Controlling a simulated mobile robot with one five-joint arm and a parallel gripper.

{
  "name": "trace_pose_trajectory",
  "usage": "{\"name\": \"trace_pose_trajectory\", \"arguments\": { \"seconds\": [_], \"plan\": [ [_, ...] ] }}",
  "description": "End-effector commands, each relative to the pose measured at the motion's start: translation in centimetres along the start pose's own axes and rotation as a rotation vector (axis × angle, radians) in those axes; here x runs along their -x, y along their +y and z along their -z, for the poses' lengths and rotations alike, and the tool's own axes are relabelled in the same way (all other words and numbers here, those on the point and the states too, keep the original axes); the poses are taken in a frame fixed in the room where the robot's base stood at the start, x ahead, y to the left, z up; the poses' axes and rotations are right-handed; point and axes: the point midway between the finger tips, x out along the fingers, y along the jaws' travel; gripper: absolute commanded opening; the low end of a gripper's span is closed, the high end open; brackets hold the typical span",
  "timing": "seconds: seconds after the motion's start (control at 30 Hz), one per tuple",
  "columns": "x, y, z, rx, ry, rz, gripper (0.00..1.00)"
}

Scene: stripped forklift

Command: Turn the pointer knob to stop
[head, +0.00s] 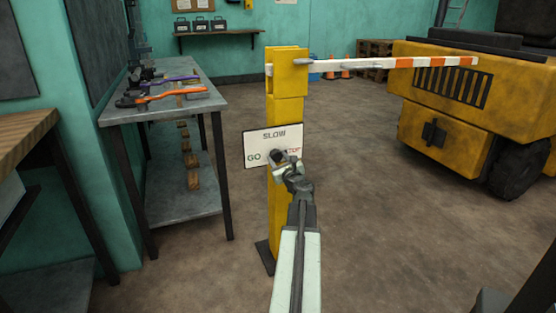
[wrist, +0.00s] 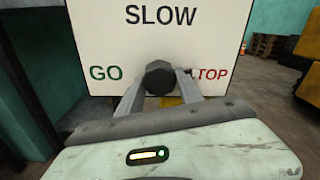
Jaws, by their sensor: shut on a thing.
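The white sign plate (head: 257,143) is fixed to the yellow post and reads SLOW at the top, GO at the left and STOP at the right. It fills the top of the wrist view (wrist: 105,45), where the first letters of STOP are partly covered. The dark pointer knob (wrist: 159,76) sits between GO and STOP, and its dark end also shows in the head view (head: 277,155). My gripper (wrist: 160,84) is shut on the knob, one finger on each side. I cannot tell which word the pointer faces.
The yellow post (head: 287,85) carries a striped barrier arm (head: 400,63) reaching right, roughly level. A yellow forklift (head: 440,100) stands at the right. A metal bench (head: 160,110) with several tools stands at the left. The floor between post and forklift is clear.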

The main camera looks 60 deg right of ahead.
Motion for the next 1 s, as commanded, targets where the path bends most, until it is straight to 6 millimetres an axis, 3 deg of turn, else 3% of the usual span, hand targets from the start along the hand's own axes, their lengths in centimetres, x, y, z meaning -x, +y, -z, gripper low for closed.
{"name": "trace_pose_trajectory", "arguments": {
  "seconds": [0.33, 0.8, 0.83, 0.9, 1.0],
  "plan": [
    [-0.06, 0.10, -0.04, -0.105, 0.003, -0.002, 0.02],
    [-0.05, 0.10, -0.03, -0.118, 0.003, -0.003, 0.02],
    [-0.05, 0.10, -0.03, -0.118, 0.003, -0.003, 0.48],
    [-0.05, 0.09, -0.03, -0.117, 0.003, -0.002, 0.65],
    [-0.03, 0.06, -0.02, -0.117, 0.003, -0.002, 0.65]
  ]
}}
